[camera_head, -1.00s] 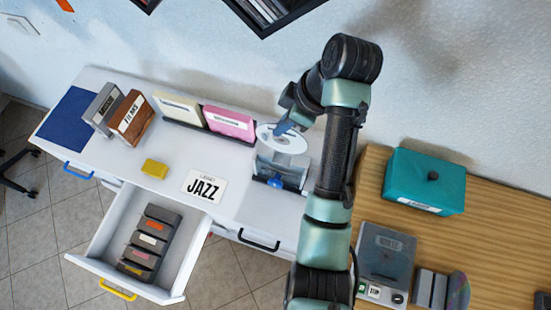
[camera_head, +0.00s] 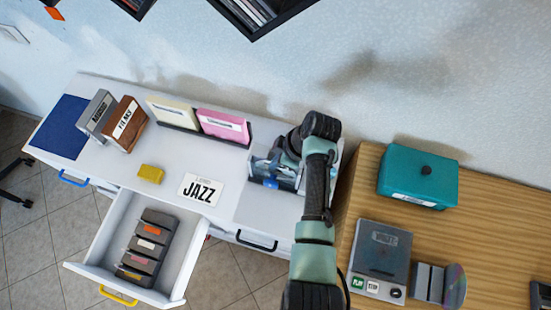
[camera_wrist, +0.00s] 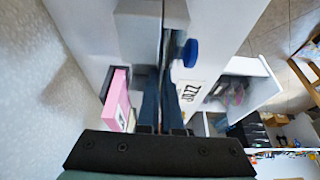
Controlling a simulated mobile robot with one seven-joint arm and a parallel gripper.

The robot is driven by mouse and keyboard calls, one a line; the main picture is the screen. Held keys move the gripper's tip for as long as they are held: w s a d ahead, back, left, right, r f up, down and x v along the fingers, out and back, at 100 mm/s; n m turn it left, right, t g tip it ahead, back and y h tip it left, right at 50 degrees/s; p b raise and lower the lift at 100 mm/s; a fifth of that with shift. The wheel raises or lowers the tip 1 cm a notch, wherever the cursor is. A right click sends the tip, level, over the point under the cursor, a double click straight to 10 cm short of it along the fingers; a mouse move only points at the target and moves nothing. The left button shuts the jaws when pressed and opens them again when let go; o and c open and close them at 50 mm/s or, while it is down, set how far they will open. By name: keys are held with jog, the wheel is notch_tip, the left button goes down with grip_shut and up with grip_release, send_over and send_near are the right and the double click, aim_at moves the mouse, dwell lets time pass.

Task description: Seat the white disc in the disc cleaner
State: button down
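The disc cleaner (camera_head: 258,169) is a grey and clear unit with a blue knob, on the white desk's right end. It also shows in the wrist view (camera_wrist: 137,40), its narrow slot running away from me. My gripper (camera_wrist: 162,75) is down at this slot, its two blue fingers close together. The white disc is hardly visible; a thin edge-on line between the fingertips, running into the slot, appears to be it. How deep it sits is hidden. In the head view my arm covers the cleaner's right part and the fingertips.
A pink case (camera_head: 222,126) and a cream case stand in a rack left of the cleaner. A JAZZ card (camera_head: 201,189) and yellow block (camera_head: 151,173) lie on the desk. An open drawer (camera_head: 190,262) juts out in front. A teal box (camera_head: 418,178) and grey player (camera_head: 380,255) occupy the wooden table.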

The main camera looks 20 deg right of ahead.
jog(key=shift+f, duration=0.2)
jog(key=c, duration=1.1)
grip_release()
jog(key=shift+r, duration=0.1)
jog(key=shift+r, duration=0.25)
jog(key=b+v, duration=0.1)
jog(key=v, duration=1)
jog(key=shift+s+d+r, duration=0.1)
jog(key=shift+s+r, duration=0.05)
jog(key=shift+r, duration=0.2)
